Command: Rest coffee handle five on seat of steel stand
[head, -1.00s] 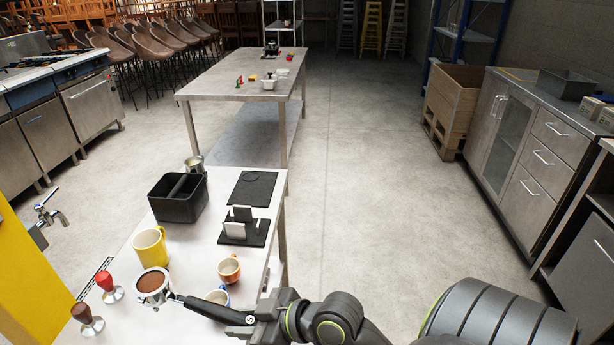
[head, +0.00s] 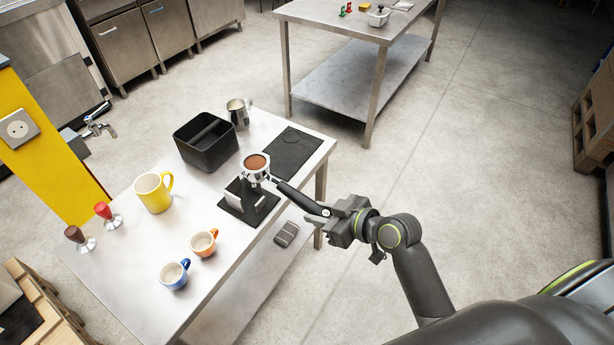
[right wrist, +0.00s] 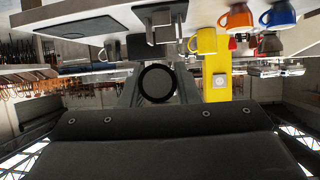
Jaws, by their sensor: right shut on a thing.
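The coffee handle (head: 258,173), a portafilter with a chrome basket full of brown grounds and a black grip, is in the head view. My right gripper (head: 335,216) is shut on the rear of its black grip, beyond the table's right edge. The basket is over the steel stand (head: 243,186), hiding part of its top; I cannot tell whether they touch. The stand has pale uprights on a black base. In the right wrist view the stand (right wrist: 158,14) appears upside down, and a round black handle end (right wrist: 157,82) faces the camera. My left gripper is not in view.
On the table (head: 130,255) are a black knock box (head: 206,146), steel jug (head: 238,114), black mat (head: 296,148), yellow mug (head: 153,192), orange cup (head: 204,243), blue cup (head: 173,274) and two tampers (head: 107,214). Bare tabletop lies left of the stand.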

